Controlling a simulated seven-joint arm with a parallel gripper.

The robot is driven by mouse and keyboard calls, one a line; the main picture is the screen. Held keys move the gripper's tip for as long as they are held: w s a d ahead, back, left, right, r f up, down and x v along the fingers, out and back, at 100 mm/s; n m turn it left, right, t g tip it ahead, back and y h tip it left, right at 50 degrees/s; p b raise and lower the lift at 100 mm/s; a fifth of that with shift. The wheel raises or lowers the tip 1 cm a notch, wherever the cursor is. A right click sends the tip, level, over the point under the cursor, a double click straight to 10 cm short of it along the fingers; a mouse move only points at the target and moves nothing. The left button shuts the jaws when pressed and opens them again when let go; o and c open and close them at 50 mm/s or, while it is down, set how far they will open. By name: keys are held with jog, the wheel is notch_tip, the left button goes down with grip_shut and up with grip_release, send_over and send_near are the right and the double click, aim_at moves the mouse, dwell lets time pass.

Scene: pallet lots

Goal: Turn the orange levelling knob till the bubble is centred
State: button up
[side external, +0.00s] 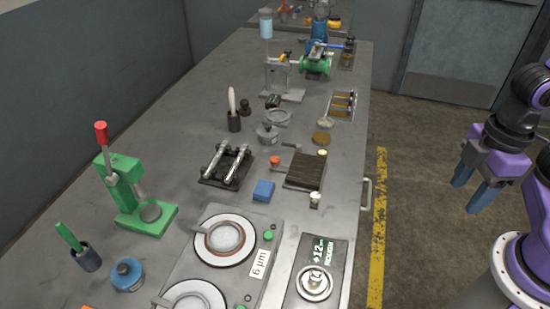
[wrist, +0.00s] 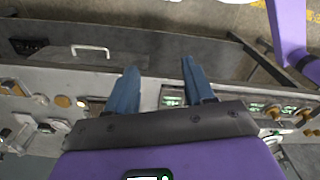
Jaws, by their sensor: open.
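The orange levelling knob (side external: 275,161) stands at the left back corner of a dark, ribbed plate (side external: 306,172) on the bench in the side view. A small pale yellow round piece (side external: 322,153) sits at the plate's back right corner; it may be the bubble level, but it is too small to read. My gripper (side external: 473,190) is open and empty, with blue fingers pointing down. It is off the bench's right side, over the floor and well apart from the knob. In the wrist view my gripper (wrist: 158,70) shows two spread fingers; I cannot pick out the knob there.
The grey bench (side external: 190,185) is crowded. A blue block (side external: 263,191), a roller stand (side external: 227,165) and a small white-topped post (side external: 315,199) stand near the plate. A green press (side external: 135,190) is at left. A handle (side external: 366,193) juts from the bench's right side.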

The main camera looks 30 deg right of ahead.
dwell(0.3)
jog(key=m, duration=1.6)
send_over(275, 159)
notch_tip(275, 159, down, 16)
jog(key=shift+w+f, duration=0.1)
jog(key=shift+f, duration=0.15)
grip_shut()
